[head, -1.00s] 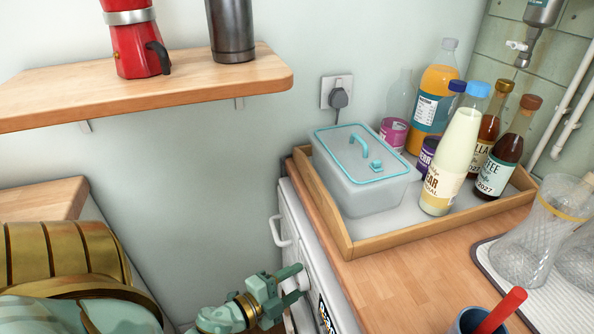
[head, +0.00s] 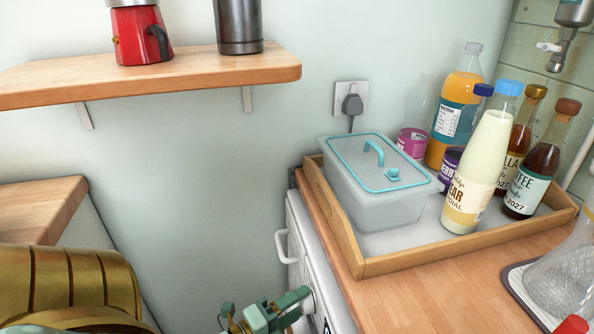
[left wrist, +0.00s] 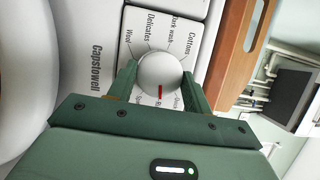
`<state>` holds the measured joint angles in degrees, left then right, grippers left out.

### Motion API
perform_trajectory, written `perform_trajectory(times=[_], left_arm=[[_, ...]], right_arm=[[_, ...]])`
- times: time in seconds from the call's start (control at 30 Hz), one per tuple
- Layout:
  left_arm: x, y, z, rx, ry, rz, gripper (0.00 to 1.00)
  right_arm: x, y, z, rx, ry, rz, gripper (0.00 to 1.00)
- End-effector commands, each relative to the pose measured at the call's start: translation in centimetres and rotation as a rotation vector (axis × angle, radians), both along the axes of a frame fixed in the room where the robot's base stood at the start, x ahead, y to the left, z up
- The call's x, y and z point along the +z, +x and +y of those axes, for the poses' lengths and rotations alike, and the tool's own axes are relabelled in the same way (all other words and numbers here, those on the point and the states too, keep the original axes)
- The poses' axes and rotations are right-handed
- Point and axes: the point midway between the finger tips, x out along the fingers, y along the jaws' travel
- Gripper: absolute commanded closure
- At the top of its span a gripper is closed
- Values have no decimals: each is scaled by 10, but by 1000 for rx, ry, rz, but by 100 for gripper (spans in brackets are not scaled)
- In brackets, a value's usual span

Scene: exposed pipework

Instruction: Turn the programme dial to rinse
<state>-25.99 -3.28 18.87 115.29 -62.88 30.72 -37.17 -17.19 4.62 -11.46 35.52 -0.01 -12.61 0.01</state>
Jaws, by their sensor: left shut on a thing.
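The white programme dial (left wrist: 160,74) is on the washing machine's front panel (left wrist: 95,30) in the left wrist view. Its red mark (left wrist: 159,92) points down in the picture, at a label starting "R" that my gripper partly hides. Wool, Delicates, Dark wash and Cottons labels show around the far side. My left gripper (left wrist: 158,82) is shut on the dial, one finger on each side. In the head view my left gripper (head: 283,309) is at the machine's front, low in the picture, partly cut off. My right gripper is not in view.
The wooden worktop (head: 350,290) lies above the machine. On it stands a tray (head: 385,264) with a lidded box (head: 375,190) and several bottles. A white handle (head: 281,247) juts from the front. A wooden shelf (head: 150,80) is on the wall.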

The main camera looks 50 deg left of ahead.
Motion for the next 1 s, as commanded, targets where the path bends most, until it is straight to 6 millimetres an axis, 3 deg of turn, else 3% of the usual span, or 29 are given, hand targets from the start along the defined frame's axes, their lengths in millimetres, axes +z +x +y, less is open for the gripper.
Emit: perform_trajectory(times=[0.23, 0.27, 0.3, 0.33, 0.77, 0.87, 1.0], left_arm=[[-2, -1, 0, -1, 0, 5, 73], [-2, -1, 0, -1, -1, 5, 42], [-2, -1, 0, -1, -1, 4, 31], [-2, -1, 0, -1, -1, 4, 28], [-1, -1, 0, 0, -1, 2, 28], [-1, -8, 0, 0, -2, 3, 28], [-1, -34, 3, 1, -3, 5, 28]], right_arm=[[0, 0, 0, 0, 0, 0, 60], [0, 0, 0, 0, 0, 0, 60], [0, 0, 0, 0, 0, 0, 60], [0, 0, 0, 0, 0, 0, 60], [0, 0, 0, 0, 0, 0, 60], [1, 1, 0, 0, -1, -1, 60], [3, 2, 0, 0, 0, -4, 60]])
